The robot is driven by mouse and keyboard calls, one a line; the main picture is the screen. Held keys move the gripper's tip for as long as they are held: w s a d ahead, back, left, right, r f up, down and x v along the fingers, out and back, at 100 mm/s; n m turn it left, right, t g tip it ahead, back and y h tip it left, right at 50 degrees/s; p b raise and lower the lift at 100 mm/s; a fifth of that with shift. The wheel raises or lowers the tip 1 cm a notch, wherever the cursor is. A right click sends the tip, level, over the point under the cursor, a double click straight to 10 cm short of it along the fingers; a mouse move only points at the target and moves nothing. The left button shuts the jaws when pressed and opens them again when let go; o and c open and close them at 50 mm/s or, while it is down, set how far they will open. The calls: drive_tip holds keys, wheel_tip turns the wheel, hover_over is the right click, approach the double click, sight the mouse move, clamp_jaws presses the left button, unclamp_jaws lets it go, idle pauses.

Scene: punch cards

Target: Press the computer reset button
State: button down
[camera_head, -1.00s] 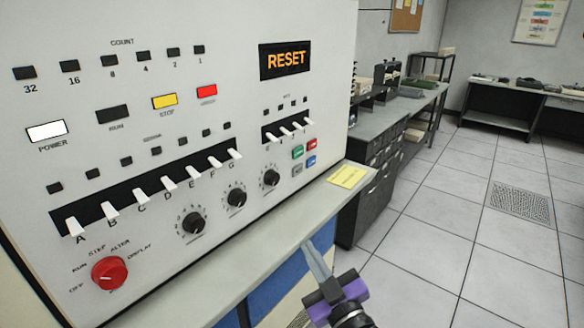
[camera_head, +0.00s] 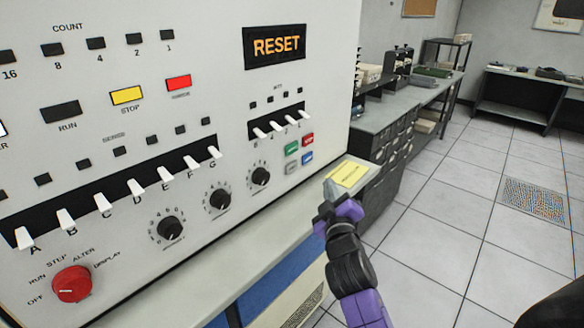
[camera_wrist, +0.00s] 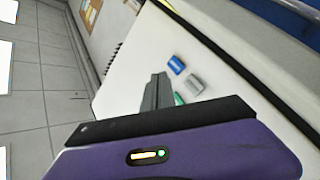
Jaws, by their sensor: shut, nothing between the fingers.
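The white computer panel (camera_head: 215,105) fills the left of the head view. A black sign lit with orange RESET letters (camera_head: 276,46) is at its upper right. Below it is a cluster of small buttons: green (camera_head: 291,148), red (camera_head: 308,139), grey (camera_head: 292,168) and blue (camera_head: 307,158). I cannot read their labels. My gripper (camera_head: 329,187) is shut and empty, in front of the ledge, to the lower right of the buttons and apart from them. In the wrist view its fingers (camera_wrist: 156,92) point toward the blue (camera_wrist: 176,64), grey (camera_wrist: 194,84) and partly hidden green (camera_wrist: 179,99) buttons.
A ledge (camera_head: 255,245) runs below the panel, with a yellow note (camera_head: 347,174) near my gripper. White switches (camera_head: 135,186), black knobs (camera_head: 219,198) and a red knob (camera_head: 71,284) sit on the panel. A workbench (camera_head: 390,125) stands behind; the tiled floor right is clear.

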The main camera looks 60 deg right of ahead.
drive_tip(key=b, duration=0.3)
approach(298, 164)
drive_tip(key=d, duration=0.4)
drive_tip(key=shift+w+d+r, duration=0.15)
drive_tip(key=shift+w+d, duration=0.05)
drive_tip(key=shift+w, duration=0.6)
idle(1.3)
drive_tip(key=shift+w+d+b, duration=0.1)
drive_tip(key=shift+w+b, duration=0.2)
drive_tip(key=shift+w, duration=0.1)
drive_tip(key=shift+w, duration=0.4)
idle(0.6)
drive_tip(key=shift+s, duration=0.15)
idle(0.3)
drive_tip(key=shift+s, duration=0.65)
drive_tip(key=shift+s, duration=0.1)
